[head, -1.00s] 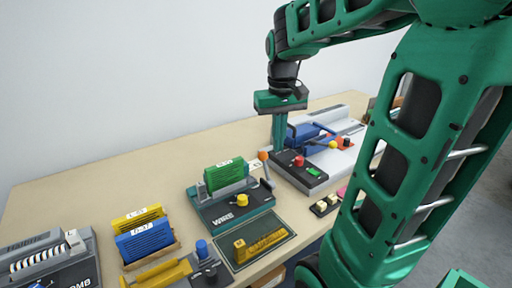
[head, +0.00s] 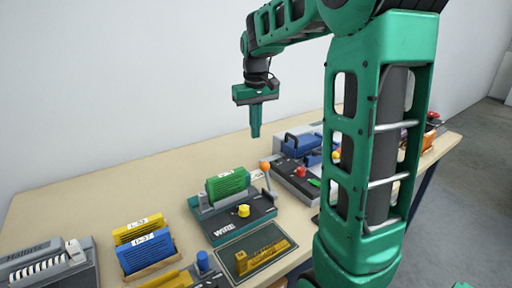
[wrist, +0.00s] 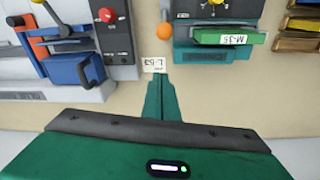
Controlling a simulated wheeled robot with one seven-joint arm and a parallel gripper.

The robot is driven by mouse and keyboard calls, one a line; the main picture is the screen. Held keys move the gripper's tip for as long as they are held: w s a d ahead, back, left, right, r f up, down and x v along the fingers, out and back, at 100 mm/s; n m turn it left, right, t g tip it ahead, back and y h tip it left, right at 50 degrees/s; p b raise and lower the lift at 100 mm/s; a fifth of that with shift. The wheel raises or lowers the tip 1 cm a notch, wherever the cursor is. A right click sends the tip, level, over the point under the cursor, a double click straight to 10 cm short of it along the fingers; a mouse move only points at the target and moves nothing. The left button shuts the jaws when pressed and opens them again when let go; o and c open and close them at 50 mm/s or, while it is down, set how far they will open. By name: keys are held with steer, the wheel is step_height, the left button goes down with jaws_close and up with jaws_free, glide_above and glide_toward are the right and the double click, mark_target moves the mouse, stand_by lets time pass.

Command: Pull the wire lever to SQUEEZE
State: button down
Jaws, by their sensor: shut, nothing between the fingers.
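The WIRE machine (head: 262,203) stands on the bench with a green bound block (head: 229,186) in it and a yellow knob on its front. Its lever, with an orange ball knob (head: 265,166), rises at the machine's right end. In the wrist view the orange ball (wrist: 165,31) shows beyond my fingertips, beside the machine (wrist: 210,53). My gripper (head: 255,134) points down, shut and empty. It is above and behind the lever, apart from it. The wrist view shows the closed fingers (wrist: 160,80) near a small white label reading L-53. The SQUEEZE marking is not legible.
A grey machine with a red button (head: 301,172) and a blue handled part (head: 300,146) stands to the right. Yellow and blue blocks (head: 147,252) stand at left front. A dark mat (head: 232,262) lies before the WIRE machine. The bench behind it is clear.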

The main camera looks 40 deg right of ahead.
steer(key=s+f, duration=0.3)
steer(key=f, duration=0.5)
steer(key=shift+f, duration=0.25)
steer(key=shift+a, duration=0.3)
